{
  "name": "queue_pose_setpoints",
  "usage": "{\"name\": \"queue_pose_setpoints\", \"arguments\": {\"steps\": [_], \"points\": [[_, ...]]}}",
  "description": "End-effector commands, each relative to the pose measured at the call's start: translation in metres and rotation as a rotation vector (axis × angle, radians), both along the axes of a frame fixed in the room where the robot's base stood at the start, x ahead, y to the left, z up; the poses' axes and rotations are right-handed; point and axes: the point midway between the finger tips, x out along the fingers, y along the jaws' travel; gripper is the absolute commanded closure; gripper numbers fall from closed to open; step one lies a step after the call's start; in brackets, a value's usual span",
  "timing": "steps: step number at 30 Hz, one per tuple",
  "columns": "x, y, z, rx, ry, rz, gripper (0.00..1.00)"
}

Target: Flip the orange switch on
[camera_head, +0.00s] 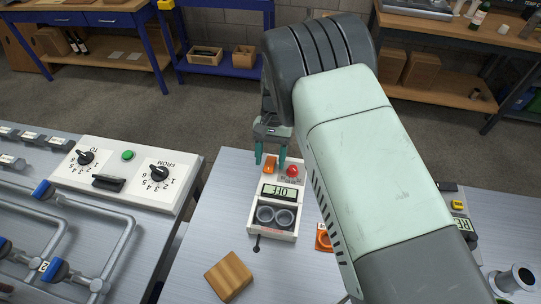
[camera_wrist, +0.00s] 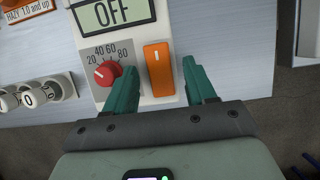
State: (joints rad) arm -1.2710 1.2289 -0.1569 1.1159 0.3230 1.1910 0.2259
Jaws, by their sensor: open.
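The orange switch (camera_head: 271,164) is on the far end of a small white device (camera_head: 258,196) on the bench. It also shows in the wrist view as an upright orange rocker (camera_wrist: 159,69). The device's display (camera_head: 279,192) reads OFF; the wrist view shows this display too (camera_wrist: 112,12). My gripper (camera_head: 270,159) is open and empty at the switch. In the wrist view its two teal fingers (camera_wrist: 157,80) stand on either side of the rocker, the left one between it and the red knob. I cannot tell whether the fingers touch the device.
The red knob (camera_wrist: 107,75) with a number scale sits close beside the switch. Two round dark wells (camera_head: 275,215) are at the device's near end. A wooden block (camera_head: 228,277) and an orange item (camera_head: 323,238) lie nearby. A white control panel (camera_head: 128,170) stands to the left.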

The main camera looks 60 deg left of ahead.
Motion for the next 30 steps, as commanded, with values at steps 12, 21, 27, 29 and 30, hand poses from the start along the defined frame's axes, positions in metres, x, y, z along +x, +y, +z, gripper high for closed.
{"name": "queue_pose_setpoints", "arguments": {"steps": [12,21,27,29,30], "points": [[0.0002,0.0001,0.0006,0.0,0.0,0.0,0.97],[-0.0016,-0.0018,0.0026,0.057,-0.058,-0.001,1.0],[-0.0047,-0.0051,0.0026,0.16,-0.161,0.0,1.0],[-0.0054,-0.0058,0.0024,0.185,-0.187,0.001,1.0],[-0.0054,-0.0061,0.0022,0.199,-0.202,0.001,1.0]]}}
